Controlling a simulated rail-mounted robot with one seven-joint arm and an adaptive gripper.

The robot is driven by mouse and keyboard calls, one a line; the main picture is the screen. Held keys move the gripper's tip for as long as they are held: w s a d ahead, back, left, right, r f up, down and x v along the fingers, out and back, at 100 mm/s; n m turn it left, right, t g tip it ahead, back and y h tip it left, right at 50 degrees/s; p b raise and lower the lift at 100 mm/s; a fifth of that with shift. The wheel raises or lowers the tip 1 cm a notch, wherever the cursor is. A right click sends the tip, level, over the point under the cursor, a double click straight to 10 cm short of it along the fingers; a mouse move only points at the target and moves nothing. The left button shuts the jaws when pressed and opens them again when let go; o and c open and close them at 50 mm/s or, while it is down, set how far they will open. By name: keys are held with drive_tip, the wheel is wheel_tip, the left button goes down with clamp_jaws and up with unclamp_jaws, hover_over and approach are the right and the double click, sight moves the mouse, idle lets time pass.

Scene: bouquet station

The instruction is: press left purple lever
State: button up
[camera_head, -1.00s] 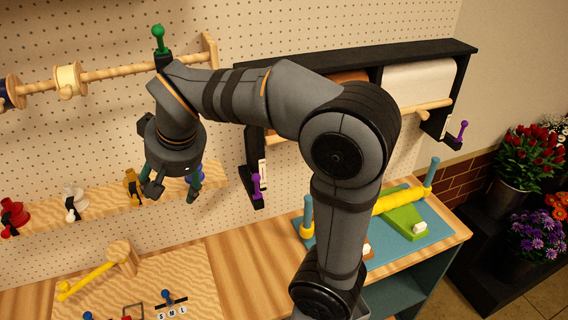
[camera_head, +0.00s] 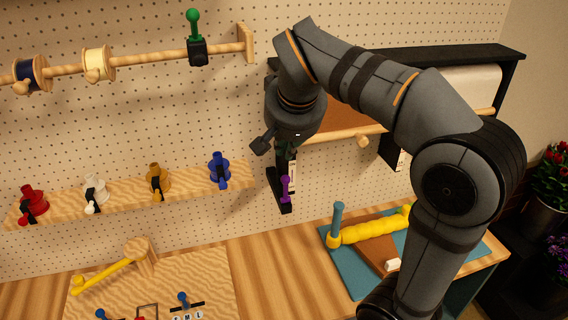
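The left purple lever (camera_head: 286,190) stands upright on a black bracket at the lower left end of the black paper-roll rack (camera_head: 437,62) on the pegboard. My gripper (camera_head: 286,150) points down and appears just above this lever in the picture. Its fingers are dark and blend into the black bracket behind them, so their opening and their distance from the lever cannot be told. No held object shows. The right purple lever does not show now.
A wooden shelf with a blue clamp (camera_head: 219,168) and other coloured clamps lies to the left. A green lever (camera_head: 194,35) stands on the rod above. Below are a wooden bench (camera_head: 275,268) and a teal mat (camera_head: 346,276) with a yellow roller (camera_head: 370,232). Flowers stand at the right.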

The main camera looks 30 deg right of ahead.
sight(286, 188)
drive_tip(key=x, duration=0.8)
drive_tip(key=shift+w+d+f+p, duration=0.1)
drive_tip(key=shift+w+f+p, duration=0.1)
drive_tip(key=shift+f+p, duration=0.2)
clamp_jaws()
